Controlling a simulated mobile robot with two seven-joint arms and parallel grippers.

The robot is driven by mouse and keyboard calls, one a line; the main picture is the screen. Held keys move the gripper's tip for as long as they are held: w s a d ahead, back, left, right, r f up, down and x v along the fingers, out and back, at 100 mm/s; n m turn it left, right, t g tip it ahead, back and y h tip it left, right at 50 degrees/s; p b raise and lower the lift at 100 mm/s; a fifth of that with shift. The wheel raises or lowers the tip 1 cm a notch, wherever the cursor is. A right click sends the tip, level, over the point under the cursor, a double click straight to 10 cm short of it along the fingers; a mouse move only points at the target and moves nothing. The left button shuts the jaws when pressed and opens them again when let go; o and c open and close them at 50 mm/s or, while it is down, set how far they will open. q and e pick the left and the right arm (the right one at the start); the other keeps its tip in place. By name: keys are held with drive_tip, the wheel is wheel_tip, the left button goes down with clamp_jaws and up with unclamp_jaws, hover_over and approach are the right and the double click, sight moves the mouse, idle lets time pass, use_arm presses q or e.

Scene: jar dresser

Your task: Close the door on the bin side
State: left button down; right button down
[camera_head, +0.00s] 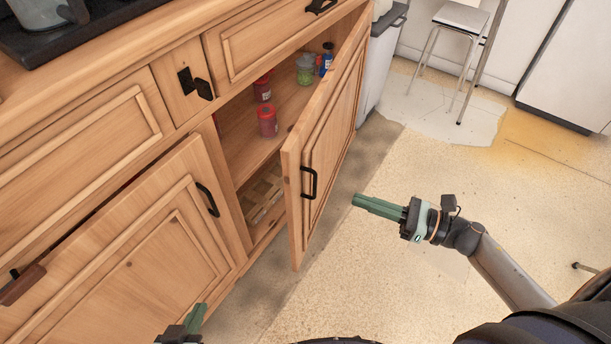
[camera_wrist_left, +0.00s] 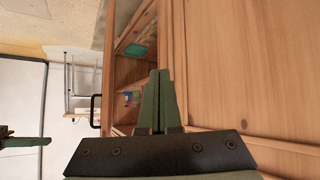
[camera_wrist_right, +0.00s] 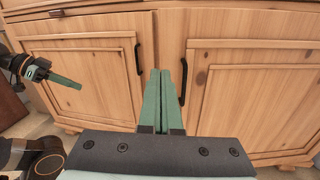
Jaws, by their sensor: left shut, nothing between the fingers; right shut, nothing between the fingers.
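The bin-side door (camera_head: 345,110) is the right door of the wooden dresser, beside the grey bin (camera_head: 378,70). It stands open, swung out from the cabinet. Its black handle (camera_head: 309,182) is near its free edge. My right gripper (camera_head: 357,201) is shut and empty, out over the floor to the right of the door and apart from it. In the right wrist view the door's face (camera_wrist_right: 250,95) shows beyond the closed fingers (camera_wrist_right: 160,72). My left gripper (camera_head: 200,310) is shut and empty, low in front of the left door; its closed fingers show in the left wrist view (camera_wrist_left: 158,75).
The left door (camera_head: 150,260) has a dark gap along its top edge. Inside the open cabinet are red jars (camera_head: 267,120), a green jar (camera_head: 305,70), a blue bottle (camera_head: 327,58) and a wooden divided box (camera_head: 263,192). A stool (camera_head: 460,20) stands behind. Floor right of the door is clear.

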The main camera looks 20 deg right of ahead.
drive_tip(key=n, duration=0.1)
drive_tip(key=p, duration=0.1)
approach(291, 179)
drive_tip(key=shift+n, duration=0.3)
drive_tip(key=x, duration=0.6)
drive_tip(key=shift+w+a, duration=0.25)
drive_tip(key=shift+w, duration=0.15)
use_arm(q)
drive_tip(key=shift+s+d+g, duration=0.1)
drive_tip(key=shift+s+g, duration=0.2)
drive_tip(key=shift+s, duration=0.1)
use_arm(e)
drive_tip(key=shift+f, duration=0.1)
